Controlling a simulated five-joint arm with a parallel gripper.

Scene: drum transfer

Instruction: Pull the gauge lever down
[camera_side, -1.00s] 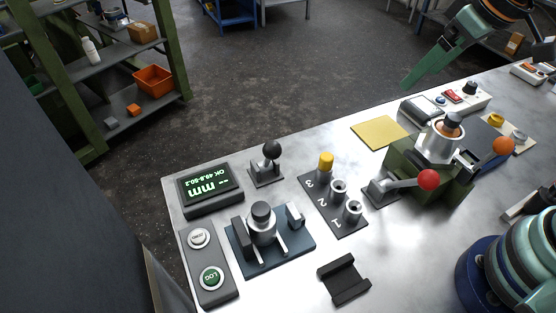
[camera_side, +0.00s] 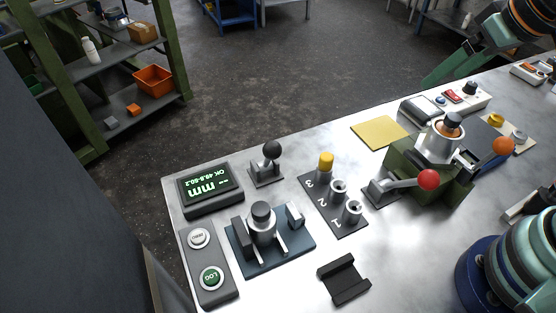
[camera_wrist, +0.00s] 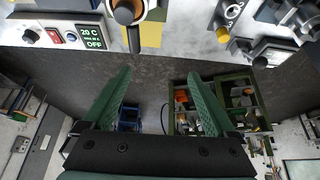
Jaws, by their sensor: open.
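The gauge (camera_side: 262,222) is a blue-based fixture at the front left of the bench in the side view, with a grey cylinder standing between its jaws. In the wrist view a black knob (camera_wrist: 260,61), apparently this lever's, is at the upper right. My gripper (camera_wrist: 160,75) is open and empty, its green fingers apart over the floor. In the side view one finger (camera_side: 450,66) shows at the upper right, far from the lever; the other is hidden.
A green machine (camera_side: 420,170) with a red-ball lever (camera_side: 429,180) stands right of the numbered posts (camera_side: 338,195), one yellow-capped. A yellow pad (camera_side: 380,133), a button box (camera_side: 207,265) and a black cradle (camera_side: 344,279) lie on the bench.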

